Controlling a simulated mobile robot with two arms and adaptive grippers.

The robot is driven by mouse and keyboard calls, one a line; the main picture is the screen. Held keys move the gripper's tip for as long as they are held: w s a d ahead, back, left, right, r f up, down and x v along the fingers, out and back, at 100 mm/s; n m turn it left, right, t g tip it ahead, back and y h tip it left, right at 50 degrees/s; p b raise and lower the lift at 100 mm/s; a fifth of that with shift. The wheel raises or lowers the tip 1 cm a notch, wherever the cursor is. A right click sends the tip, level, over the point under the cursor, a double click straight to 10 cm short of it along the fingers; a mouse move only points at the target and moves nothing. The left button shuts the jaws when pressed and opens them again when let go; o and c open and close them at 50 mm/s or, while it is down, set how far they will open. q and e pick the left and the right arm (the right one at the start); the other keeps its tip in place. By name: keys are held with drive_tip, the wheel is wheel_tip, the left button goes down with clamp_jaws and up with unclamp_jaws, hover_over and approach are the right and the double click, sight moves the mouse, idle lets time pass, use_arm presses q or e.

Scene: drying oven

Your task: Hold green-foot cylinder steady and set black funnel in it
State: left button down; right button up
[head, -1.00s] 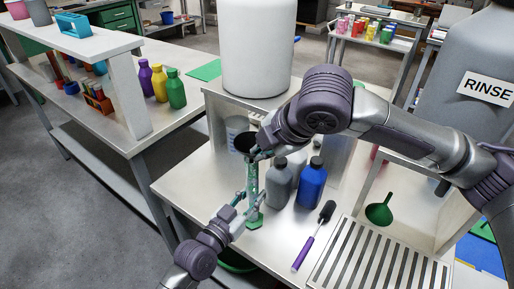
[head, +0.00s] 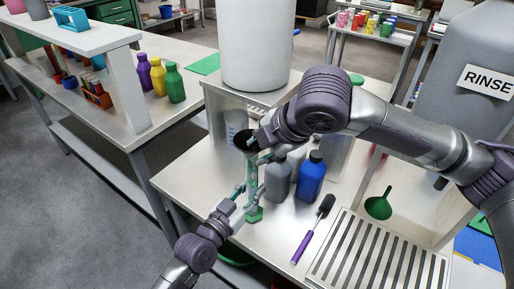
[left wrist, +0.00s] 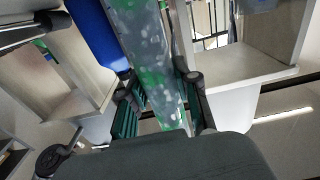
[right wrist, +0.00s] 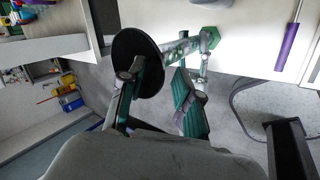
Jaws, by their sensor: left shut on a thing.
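The clear cylinder (head: 252,180) stands on its green foot (head: 254,215) on the bench. My left gripper (head: 243,203) is shut on the cylinder, which also shows between its fingers in the left wrist view (left wrist: 150,60). The black funnel (head: 243,139) is at the top of the cylinder. In the right wrist view the funnel's dark round rim (right wrist: 137,50) covers the cylinder's mouth; its stem is hidden. My right gripper (right wrist: 158,88) is open beside the funnel, one finger overlapping the rim in view and the other apart from it.
A grey bottle (head: 278,182) and a blue bottle (head: 311,181) stand just right of the cylinder. A purple-handled brush (head: 312,232) lies nearer the front, beside a slotted rack (head: 380,255). A green funnel (head: 379,206) lies farther right. A white tank (head: 255,45) stands behind.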

drive_tip(key=shift+d, duration=0.1)
use_arm(q)
drive_tip(key=shift+d, duration=0.15)
drive_tip(key=shift+w+d, duration=0.1)
drive_tip(key=shift+w, duration=0.05)
use_arm(e)
drive_tip(key=v, duration=0.8)
drive_tip(key=shift+s+r, duration=0.15)
drive_tip(key=shift+s, duration=0.2)
drive_tip(key=shift+a, duration=0.25)
use_arm(q)
drive_tip(key=c, duration=0.8)
unclamp_jaws()
drive_tip(key=shift+f, duration=0.1)
drive_tip(key=shift+o, duration=0.2)
